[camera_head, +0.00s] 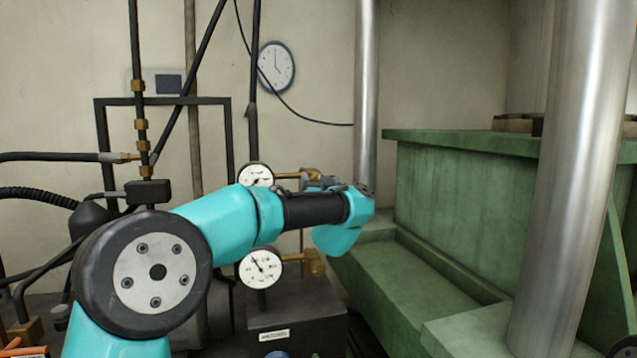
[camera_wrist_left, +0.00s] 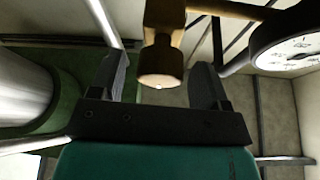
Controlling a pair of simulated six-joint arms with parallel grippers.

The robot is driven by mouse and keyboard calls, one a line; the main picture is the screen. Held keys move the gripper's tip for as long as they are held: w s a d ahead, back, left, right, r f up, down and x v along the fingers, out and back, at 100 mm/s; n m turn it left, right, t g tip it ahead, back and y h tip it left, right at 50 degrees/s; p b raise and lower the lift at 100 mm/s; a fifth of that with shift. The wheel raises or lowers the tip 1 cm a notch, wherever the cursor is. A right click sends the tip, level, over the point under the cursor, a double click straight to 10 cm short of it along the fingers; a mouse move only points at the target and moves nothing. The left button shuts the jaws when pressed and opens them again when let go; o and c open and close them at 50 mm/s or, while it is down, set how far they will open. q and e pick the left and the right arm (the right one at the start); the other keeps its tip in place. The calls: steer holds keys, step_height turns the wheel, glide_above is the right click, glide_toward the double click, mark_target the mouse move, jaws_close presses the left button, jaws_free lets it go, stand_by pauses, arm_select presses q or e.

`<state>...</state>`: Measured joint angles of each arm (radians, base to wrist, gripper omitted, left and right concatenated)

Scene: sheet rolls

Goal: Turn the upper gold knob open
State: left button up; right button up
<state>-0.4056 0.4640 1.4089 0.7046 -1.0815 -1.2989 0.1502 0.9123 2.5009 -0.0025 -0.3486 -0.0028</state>
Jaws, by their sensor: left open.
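The upper gold knob shows in the left wrist view (camera_wrist_left: 160,66) as a brass cylinder on a brass pipe. My left gripper (camera_wrist_left: 158,78) is open, with one dark finger on each side of the knob and a visible gap to both. In the head view, my teal arm comes in from the left and mostly hides the gripper and upper knob; a bit of upper brass fitting (camera_head: 312,172) shows above the arm. The upper gauge (camera_head: 256,175) is partly covered by my arm. My right gripper is not in view.
A lower gauge (camera_head: 261,268) with a lower brass knob (camera_head: 316,264) sits below my arm. A green machine bed (camera_head: 460,200) and a steel column (camera_head: 575,180) stand to the right. Dark pipes (camera_head: 140,100) run up the left. The upper gauge is close beside the gripper in the wrist view (camera_wrist_left: 292,42).

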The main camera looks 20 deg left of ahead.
arm_select(q)
steer(key=shift+w+a+r, duration=0.1)
steer(key=shift+w+a, duration=0.05)
steer(key=shift+w, duration=0.15)
steer(key=shift+c, duration=0.3)
steer(key=c, duration=0.9)
steer(key=shift+o, duration=0.2)
